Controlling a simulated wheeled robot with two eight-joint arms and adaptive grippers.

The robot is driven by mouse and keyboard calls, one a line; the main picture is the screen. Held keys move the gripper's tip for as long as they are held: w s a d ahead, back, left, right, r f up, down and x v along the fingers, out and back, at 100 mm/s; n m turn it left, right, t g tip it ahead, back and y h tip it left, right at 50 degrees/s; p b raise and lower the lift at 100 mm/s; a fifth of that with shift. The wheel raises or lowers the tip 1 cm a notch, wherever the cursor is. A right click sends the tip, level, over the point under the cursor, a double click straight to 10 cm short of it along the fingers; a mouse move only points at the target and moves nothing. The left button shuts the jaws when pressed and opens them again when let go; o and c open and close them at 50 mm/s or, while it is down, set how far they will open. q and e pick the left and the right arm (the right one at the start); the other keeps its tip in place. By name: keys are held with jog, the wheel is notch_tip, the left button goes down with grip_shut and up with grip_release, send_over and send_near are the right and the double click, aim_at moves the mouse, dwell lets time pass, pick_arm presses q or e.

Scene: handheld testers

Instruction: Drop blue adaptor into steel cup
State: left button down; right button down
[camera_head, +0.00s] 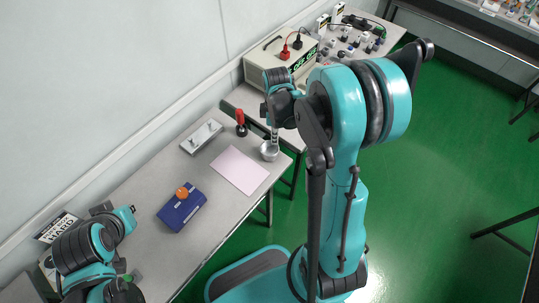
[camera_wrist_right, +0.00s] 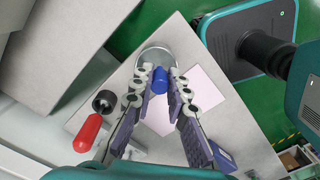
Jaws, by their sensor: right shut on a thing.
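The steel cup (camera_head: 269,153) stands upright near the table's right edge, beside a pale pink sheet. My right gripper (camera_head: 274,133) points down just above the cup. In the right wrist view, my right gripper (camera_wrist_right: 161,73) is shut on the blue adaptor (camera_wrist_right: 160,82), held between the fingertips. The cup (camera_wrist_right: 152,54) shows right behind the adaptor, its rim partly hidden by the fingers. The adaptor is too small to make out in the head view. My left arm is at the lower left of the head view; its jaws cannot be made out.
The pink sheet (camera_head: 239,170) lies left of the cup. A red-handled tool (camera_head: 240,122) stands behind it, near a grey metal block (camera_head: 202,136). A blue box (camera_head: 181,208) with an orange knob sits nearer. A cream tester (camera_head: 283,60) stands at the back.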

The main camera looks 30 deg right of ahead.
jog(key=shift+f, duration=0.6)
jog(key=c, duration=1.4)
grip_release()
notch_tip(320, 180, up, 12)
jog(key=shift+r, duration=0.1)
